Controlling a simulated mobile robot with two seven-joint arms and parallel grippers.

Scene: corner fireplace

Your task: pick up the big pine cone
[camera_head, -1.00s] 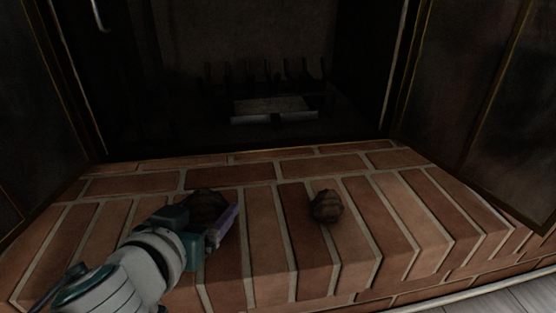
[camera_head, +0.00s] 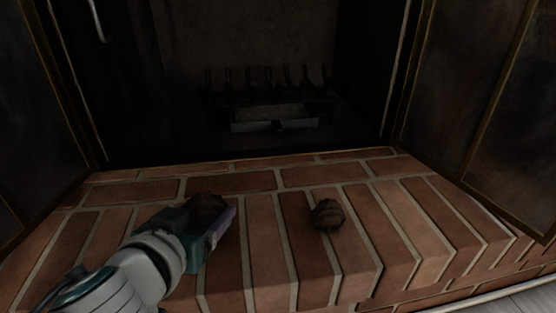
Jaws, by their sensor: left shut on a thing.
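A large dark brown pine cone (camera_head: 207,207) is at the left of the brick hearth in the head view. My left gripper (camera_head: 208,222) is shut on it, with a finger on either side, and partly hides it. I cannot tell whether the cone still touches the bricks. A smaller brown pine cone (camera_head: 328,215) lies on the hearth to the right, apart from my gripper. My right gripper does not show.
The brick hearth (camera_head: 270,250) is clear around the smaller cone. Behind it is the dark fireplace opening with a metal grate (camera_head: 270,90). Open dark doors stand at the left (camera_head: 35,110) and right (camera_head: 480,120).

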